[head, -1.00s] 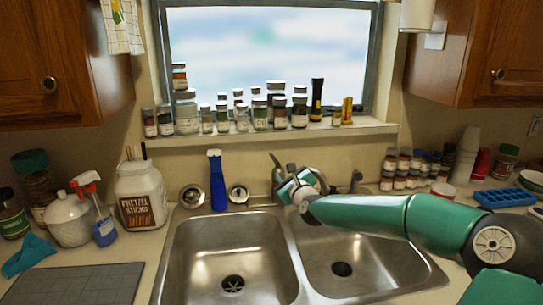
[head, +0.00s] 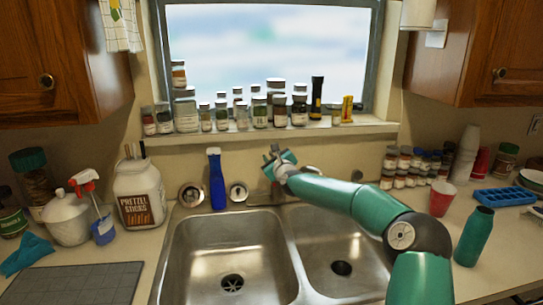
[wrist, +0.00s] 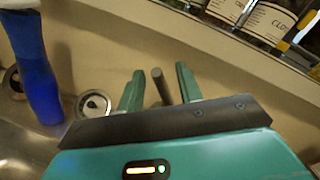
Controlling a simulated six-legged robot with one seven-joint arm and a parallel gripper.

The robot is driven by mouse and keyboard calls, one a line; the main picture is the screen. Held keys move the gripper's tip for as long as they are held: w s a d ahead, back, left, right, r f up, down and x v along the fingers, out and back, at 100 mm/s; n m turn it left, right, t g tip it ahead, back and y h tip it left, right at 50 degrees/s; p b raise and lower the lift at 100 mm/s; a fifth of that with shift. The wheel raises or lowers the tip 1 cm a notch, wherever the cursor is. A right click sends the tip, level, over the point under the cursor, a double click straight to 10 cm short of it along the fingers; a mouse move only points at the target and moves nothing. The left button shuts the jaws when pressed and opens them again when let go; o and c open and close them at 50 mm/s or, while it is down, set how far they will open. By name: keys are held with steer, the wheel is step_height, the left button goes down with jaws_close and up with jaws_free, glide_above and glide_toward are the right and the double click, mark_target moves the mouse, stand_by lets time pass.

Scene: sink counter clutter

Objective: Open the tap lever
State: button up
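The tap stands behind the sink divider, and its base (head: 258,199) shows in the head view. My arm and gripper cover most of the rest of it. In the wrist view a grey rod, which looks like the tap lever (wrist: 162,86), sticks up between my fingers. My gripper (head: 273,153) is above the tap base in the head view. In the wrist view my gripper (wrist: 160,88) has its two green fingers apart, one on each side of the rod, with gaps visible. Whether the fingers touch the rod lower down is hidden.
A blue bottle (head: 216,180) stands left of the tap. Jars line the windowsill (head: 240,135) above. A red cup (head: 441,198) and green bottle (head: 473,236) stand on the right counter near my arm. The double sink (head: 225,255) is empty.

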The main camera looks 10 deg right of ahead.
steer(key=shift+w, duration=0.3)
jaws_close()
